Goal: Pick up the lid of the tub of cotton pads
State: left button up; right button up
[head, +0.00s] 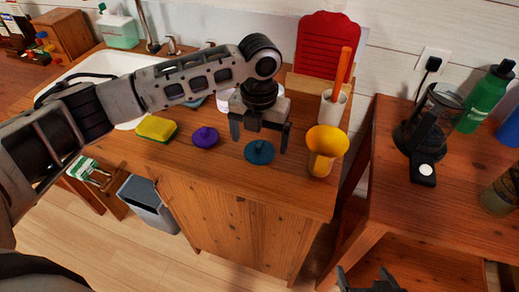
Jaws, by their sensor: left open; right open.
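A teal round lid with a knob (259,153) lies flat on the wooden counter near its front edge. A purple lid with a knob (205,137) lies to its left. I cannot tell from this view which belongs to the cotton pad tub. A whitish container (224,103) is partly hidden behind my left arm; its contents do not show. My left gripper (260,143) points down over the teal lid, open, its fingers apart on either side, holding nothing. My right gripper (366,281) is at the bottom edge, open and only partly in view, well below the counter top.
A yellow funnel-shaped object (325,150) stands right of the teal lid. A white cup (333,107) with an orange stick is behind it. A yellow-green sponge (156,129) lies left, near the sink (110,63). A side table (440,200) holds a coffee press (430,125).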

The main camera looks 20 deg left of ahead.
aim_at(257, 152)
pick_arm(q)
jog(key=shift+f, duration=1.3)
jog(key=c, duration=1.1)
jog(key=shift+o, duration=0.2)
jog(key=shift+r, duration=0.1)
